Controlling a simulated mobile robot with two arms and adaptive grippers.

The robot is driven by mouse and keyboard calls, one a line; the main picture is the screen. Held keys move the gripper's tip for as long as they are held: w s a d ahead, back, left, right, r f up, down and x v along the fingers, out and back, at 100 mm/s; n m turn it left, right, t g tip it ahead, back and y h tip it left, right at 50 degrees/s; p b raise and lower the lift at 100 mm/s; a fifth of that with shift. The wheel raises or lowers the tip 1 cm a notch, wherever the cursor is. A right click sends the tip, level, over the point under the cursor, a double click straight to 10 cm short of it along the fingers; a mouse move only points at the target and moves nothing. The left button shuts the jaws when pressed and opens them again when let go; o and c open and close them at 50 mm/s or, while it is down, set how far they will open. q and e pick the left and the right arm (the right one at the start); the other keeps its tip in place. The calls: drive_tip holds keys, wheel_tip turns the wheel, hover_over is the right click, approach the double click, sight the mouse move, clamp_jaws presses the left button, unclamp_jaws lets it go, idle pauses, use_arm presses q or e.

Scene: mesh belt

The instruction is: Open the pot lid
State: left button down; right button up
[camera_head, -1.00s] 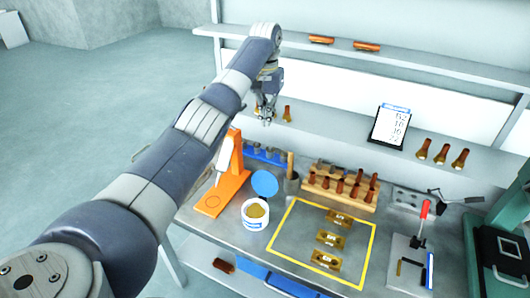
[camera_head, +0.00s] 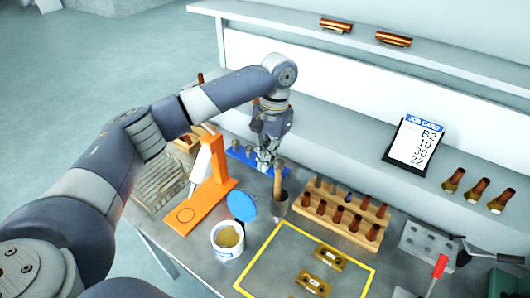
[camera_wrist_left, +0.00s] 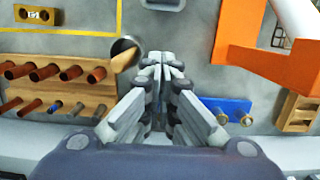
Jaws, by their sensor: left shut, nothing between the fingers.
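The white pot (camera_head: 227,241) stands on the bench and shows tan contents through its open top. Its round blue lid (camera_head: 242,206) is tilted up at the pot's back edge, clear of the opening. My left gripper (camera_head: 264,166) is behind the pot and lid, low beside the blue rack, apart from both. Its fingers (camera_wrist_left: 160,68) are together with nothing between them in the left wrist view. My right gripper is not in view.
A cup with a wooden-handled tool (camera_head: 279,200) is close to my left gripper. The blue rack (camera_head: 240,152), orange stand (camera_head: 210,190) and wooden peg block (camera_head: 340,215) crowd around. Brass plates (camera_head: 327,257) lie inside a yellow outline with clear bench.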

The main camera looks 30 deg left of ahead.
sight(246, 203)
use_arm(q)
drive_tip(key=s+f+p, duration=0.4)
drive_tip(key=f, duration=0.1)
drive_tip(key=shift+a, duration=0.3)
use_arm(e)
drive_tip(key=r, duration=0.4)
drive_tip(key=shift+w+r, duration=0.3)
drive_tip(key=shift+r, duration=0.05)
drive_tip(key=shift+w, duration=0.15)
